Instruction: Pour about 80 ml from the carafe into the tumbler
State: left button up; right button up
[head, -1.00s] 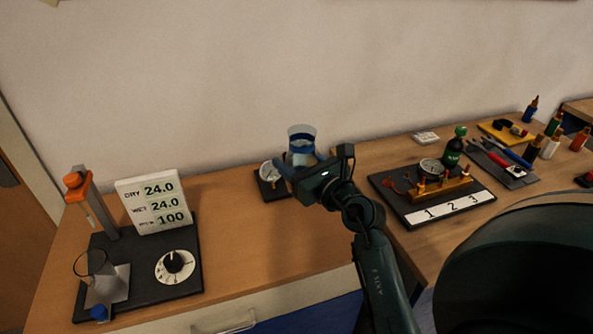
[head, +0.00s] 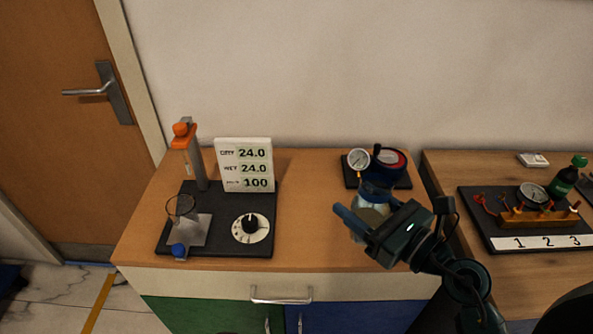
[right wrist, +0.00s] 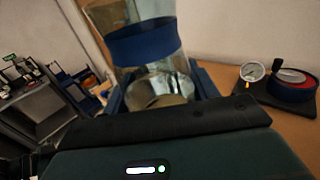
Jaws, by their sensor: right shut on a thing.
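The carafe (head: 370,214) is clear glass with a blue band. My right gripper (head: 366,219) is shut on it, in front of the gauge at the cabinet's right part. In the right wrist view the carafe (right wrist: 148,42) stands between the fingers, roughly upright, with some pale liquid low in it; its top is cut off. A clear vessel with a dark rim (head: 181,206), perhaps the tumbler, sits at the left on the black rig base; I cannot tell for sure. My left gripper is not in view.
The black base (head: 205,247) also carries a DRY/WET display (head: 245,165), a dial (head: 250,228) and an orange-topped post (head: 184,133). A gauge (head: 358,160) with a red and blue round part stands behind the carafe. The wooden top (head: 310,215) between is clear.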

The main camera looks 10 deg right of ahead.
aim_at(182, 209)
jog(key=k+j, duration=0.2)
jog(key=k, duration=0.15)
jog(key=k+j+u, duration=0.2)
jog(key=u, duration=0.25)
jog(key=k+u, duration=0.1)
jog(key=u, duration=0.65)
